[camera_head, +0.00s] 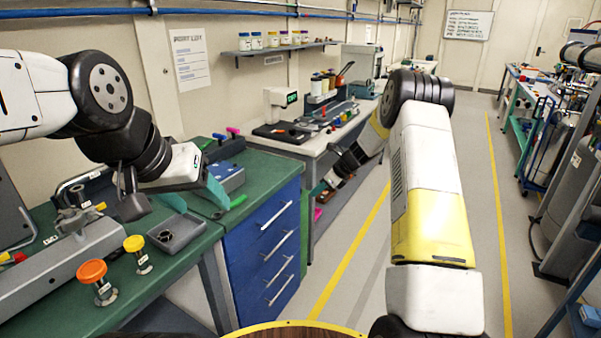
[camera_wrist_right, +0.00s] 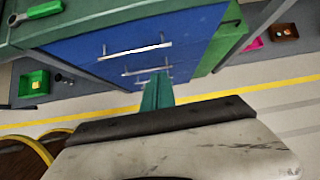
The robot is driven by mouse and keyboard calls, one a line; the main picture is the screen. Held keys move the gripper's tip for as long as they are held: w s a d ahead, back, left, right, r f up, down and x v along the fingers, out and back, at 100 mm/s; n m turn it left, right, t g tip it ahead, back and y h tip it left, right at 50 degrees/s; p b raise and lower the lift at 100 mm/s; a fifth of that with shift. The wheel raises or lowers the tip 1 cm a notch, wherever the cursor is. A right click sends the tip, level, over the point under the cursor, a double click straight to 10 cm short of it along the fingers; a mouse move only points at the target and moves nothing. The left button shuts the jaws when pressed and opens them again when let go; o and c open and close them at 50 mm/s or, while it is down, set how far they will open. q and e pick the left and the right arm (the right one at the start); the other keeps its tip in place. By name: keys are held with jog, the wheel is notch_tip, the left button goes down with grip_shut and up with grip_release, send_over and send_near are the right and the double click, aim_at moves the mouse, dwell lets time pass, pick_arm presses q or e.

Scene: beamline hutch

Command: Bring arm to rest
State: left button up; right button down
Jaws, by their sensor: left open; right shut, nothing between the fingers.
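My left arm reaches in from the left in the head view. Its gripper (camera_head: 198,199) is open, with teal fingers spread low over the green bench top (camera_head: 268,172), near a small grey tray (camera_head: 178,236). I see nothing held in it. My right arm rises on the right of the head view and bends back toward the bench, with its wrist by the aisle side of the bench; its fingers are hard to make out there. In the right wrist view, the right gripper (camera_wrist_right: 157,92) is shut and empty, its teal fingers together in front of the blue drawers (camera_wrist_right: 140,50).
A second bench (camera_head: 310,145) with tools stands behind. The floor aisle (camera_head: 370,270) is clear. Cylinders (camera_head: 570,180) and racks line the right.

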jog(key=s+r+n+h, duration=0.1)
jog(key=s+r+n, duration=0.6)
jog(key=s+r, duration=0.4)
jog(key=s+r+n+h, duration=0.1)
jog(key=s+r+n, duration=0.5)
jog(key=s+r, duration=0.5)
jog(key=s+d+r+n+t+h, duration=0.1)
jog(key=s+r+n, duration=0.1)
jog(key=s+n, duration=0.4)
jog(key=s+d+r+n+h, duration=0.1)
jog(key=s+n, duration=0.5)
jog(key=s, duration=0.9)
jog(key=shift+s+d+r+t, duration=0.3)
jog(key=shift+d+r+t, duration=0.15)
jog(key=shift+r, duration=0.4)
